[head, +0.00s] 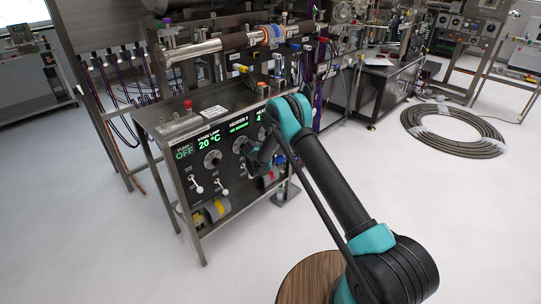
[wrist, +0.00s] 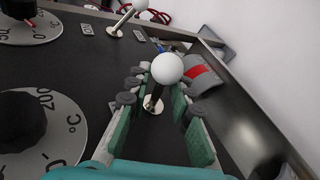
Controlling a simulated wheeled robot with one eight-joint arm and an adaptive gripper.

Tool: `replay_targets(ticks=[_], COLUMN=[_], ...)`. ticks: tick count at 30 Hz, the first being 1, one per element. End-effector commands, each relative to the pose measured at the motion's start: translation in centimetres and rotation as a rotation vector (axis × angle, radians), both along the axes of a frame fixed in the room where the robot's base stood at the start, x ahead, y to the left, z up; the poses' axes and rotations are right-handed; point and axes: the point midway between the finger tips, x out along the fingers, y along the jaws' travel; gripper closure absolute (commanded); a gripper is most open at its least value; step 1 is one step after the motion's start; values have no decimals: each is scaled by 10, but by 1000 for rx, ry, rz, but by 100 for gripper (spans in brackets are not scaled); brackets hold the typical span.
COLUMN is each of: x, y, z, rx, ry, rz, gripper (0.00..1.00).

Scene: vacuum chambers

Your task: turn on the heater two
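The control panel (head: 205,150) is a dark board with green displays, dials and white-ended levers, on a steel frame. One display (head: 238,126) has a heater label; its number is too small to read surely. My gripper (head: 262,157) is at the right part of the panel, covering some of its controls. In the wrist view, my gripper (wrist: 165,108) is open, with its green-padded fingers on either side of a lever with a white ball (wrist: 167,68). Gaps show between the ball and the fingers. The lever stands out from the panel on a metal base. I cannot tell which heater it serves.
A second white-balled lever (wrist: 122,20) stands further up the wrist view. A large black dial (wrist: 20,120) is close on the left. Uncovered levers (head: 196,184) are on the panel's left. A coiled hose (head: 453,130) lies on the open floor at right.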

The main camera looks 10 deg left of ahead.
Motion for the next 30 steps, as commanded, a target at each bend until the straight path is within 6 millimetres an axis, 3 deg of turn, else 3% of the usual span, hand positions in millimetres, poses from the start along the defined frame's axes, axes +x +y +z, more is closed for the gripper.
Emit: replay_targets(ticks=[14,30], x=[-8,-104], y=[4,40], z=[8,8], rx=[0,0], ry=[-2,-2], rz=[3,3], gripper=[70,70])
